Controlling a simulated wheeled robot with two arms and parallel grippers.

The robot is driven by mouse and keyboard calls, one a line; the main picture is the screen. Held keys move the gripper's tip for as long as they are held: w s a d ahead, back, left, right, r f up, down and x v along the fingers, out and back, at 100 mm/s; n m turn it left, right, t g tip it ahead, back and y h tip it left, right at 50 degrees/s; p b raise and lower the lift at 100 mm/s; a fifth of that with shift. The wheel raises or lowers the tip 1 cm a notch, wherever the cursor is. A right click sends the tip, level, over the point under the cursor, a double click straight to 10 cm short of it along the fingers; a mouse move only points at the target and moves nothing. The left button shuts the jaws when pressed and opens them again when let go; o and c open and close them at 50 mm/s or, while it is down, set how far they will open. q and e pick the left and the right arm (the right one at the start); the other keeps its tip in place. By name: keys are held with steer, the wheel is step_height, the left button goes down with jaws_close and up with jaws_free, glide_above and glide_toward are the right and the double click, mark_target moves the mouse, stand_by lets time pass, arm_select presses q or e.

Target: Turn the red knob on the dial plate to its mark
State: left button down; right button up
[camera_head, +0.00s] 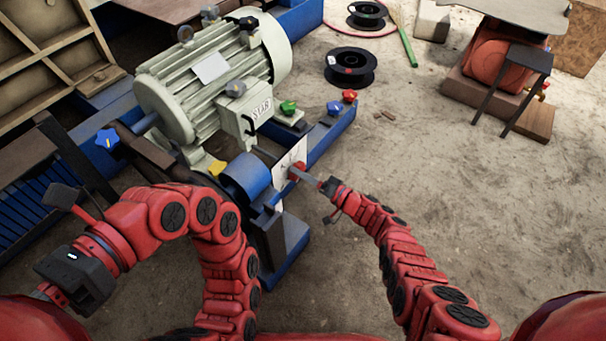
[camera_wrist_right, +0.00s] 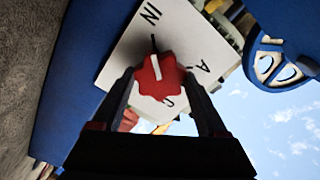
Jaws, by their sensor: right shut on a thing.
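The red knob (camera_head: 297,171) sits on the white dial plate (camera_head: 285,167) at the end of the blue machine frame. My right gripper (camera_head: 304,175) is shut on the knob from the right. In the right wrist view the lobed knob (camera_wrist_right: 160,84) lies between the two dark fingers (camera_wrist_right: 160,92). A white line on its face points up toward a short black mark on the plate (camera_wrist_right: 132,48). Letters show on the plate, partly hidden by the knob and fingers. My left gripper (camera_head: 75,278) is at the far left, away from the plate; its jaws cannot be made out.
A large pale motor (camera_head: 215,75) stands behind the plate. Green (camera_head: 288,107), blue (camera_head: 334,107), red (camera_head: 349,95) and yellow (camera_head: 217,167) star knobs are on the machine. Black spools (camera_head: 350,82) lie on the floor behind. The floor to the right is mostly clear.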

steer(key=o, duration=1.3)
arm_select(q)
steer(key=shift+w+a+r+t+y+p, duration=0.15)
steer(key=shift+r+t+y+p, duration=0.25)
steer(key=shift+r+t+p, duration=0.35)
steer(key=shift+w+a+r+t+y+p, duration=0.15)
steer(key=shift+r+t+y+p, duration=0.35)
steer(key=shift+t+p, duration=0.4)
steer(key=shift+w+a+r+t+y+p, duration=0.15)
steer(key=shift+r+t+y+p, duration=0.15)
steer(key=shift+r+t+p, duration=0.5)
arm_select(e)
steer(key=shift+v, duration=8.75)
steer(key=shift+r, duration=0.1)
